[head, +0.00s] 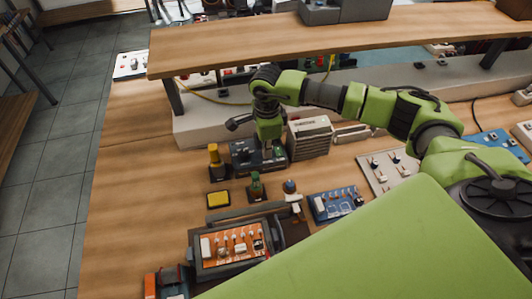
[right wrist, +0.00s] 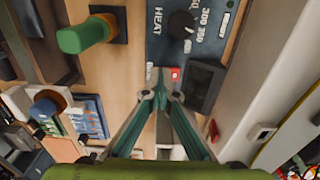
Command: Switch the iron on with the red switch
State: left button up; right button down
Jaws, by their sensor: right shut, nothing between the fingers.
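The iron's station (head: 245,153) is a dark box on the wooden bench, left of a pale ribbed box. In the right wrist view its dark blue panel (right wrist: 168,50) shows a black dial marked HEAT and a black display-like block. The red switch (right wrist: 175,73) sits at the panel's near edge. My right gripper (head: 272,148) points down at the station; its shut, empty fingertips also show in the right wrist view (right wrist: 162,90). They are just below the red switch in that picture; I cannot tell whether they touch it. My left gripper is not in view.
A yellow-topped tool (head: 214,155), a yellow pad (head: 218,199) and a green-handled tool (head: 256,187) stand near the station. An orange circuit board (head: 232,244) and a blue board (head: 336,203) lie nearer. A raised wooden shelf (head: 210,57) runs behind. The bench's left part is clear.

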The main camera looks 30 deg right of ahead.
jog(key=shift+f, duration=0.2)
jog(key=shift+r, duration=0.1)
jog(key=shift+r+p, duration=0.45)
jog(key=shift+r, duration=0.4)
jog(key=shift+r+p, duration=1.25)
jog(key=shift+r, duration=1.35)
